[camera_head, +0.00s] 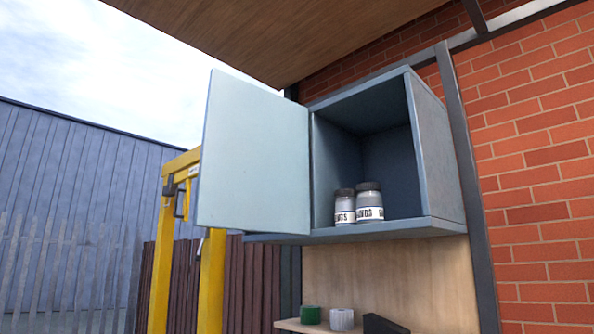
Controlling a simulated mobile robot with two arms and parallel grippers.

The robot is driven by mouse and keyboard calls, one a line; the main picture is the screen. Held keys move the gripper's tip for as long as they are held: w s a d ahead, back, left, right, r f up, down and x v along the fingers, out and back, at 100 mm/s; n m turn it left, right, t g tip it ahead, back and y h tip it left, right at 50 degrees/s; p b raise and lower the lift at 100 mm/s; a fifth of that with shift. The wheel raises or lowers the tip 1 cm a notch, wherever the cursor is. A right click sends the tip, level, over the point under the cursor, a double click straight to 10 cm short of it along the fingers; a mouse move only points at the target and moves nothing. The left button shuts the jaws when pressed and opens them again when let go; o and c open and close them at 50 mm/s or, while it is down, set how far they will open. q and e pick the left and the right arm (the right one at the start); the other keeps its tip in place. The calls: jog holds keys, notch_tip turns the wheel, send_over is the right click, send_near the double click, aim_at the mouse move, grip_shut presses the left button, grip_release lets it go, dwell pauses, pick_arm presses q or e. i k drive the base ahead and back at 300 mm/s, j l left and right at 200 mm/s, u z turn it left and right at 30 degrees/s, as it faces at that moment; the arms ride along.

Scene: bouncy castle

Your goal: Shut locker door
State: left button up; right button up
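The light blue locker door (255,155) stands wide open, swung out to the left from its hinge side at the cabinet's left edge. Its flat inner face is toward me. The blue-grey locker (440,150) hangs on the wall at the centre right, with its front open. Two lidded jars with white labels stand inside on its floor: a smaller jar (344,207) and a larger jar (369,203) beside it. Neither of my grippers shows in this view.
A yellow frame (212,285) stands behind the door at left. Below the locker, a shelf (292,325) holds a green roll (311,315), a whitish roll (342,320) and a dark object (384,325). A brick wall (540,190) is at right; a wooden roof (265,35) is overhead.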

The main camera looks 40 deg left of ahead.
aim_at(254, 172)
jog(key=j+z, duration=0.2)
jog(key=j, duration=0.5)
jog(key=j+z, duration=0.25)
jog(key=j, duration=0.4)
jog(key=k+j+z, duration=0.2)
jog(key=j, duration=0.5)
jog(key=i, duration=0.1)
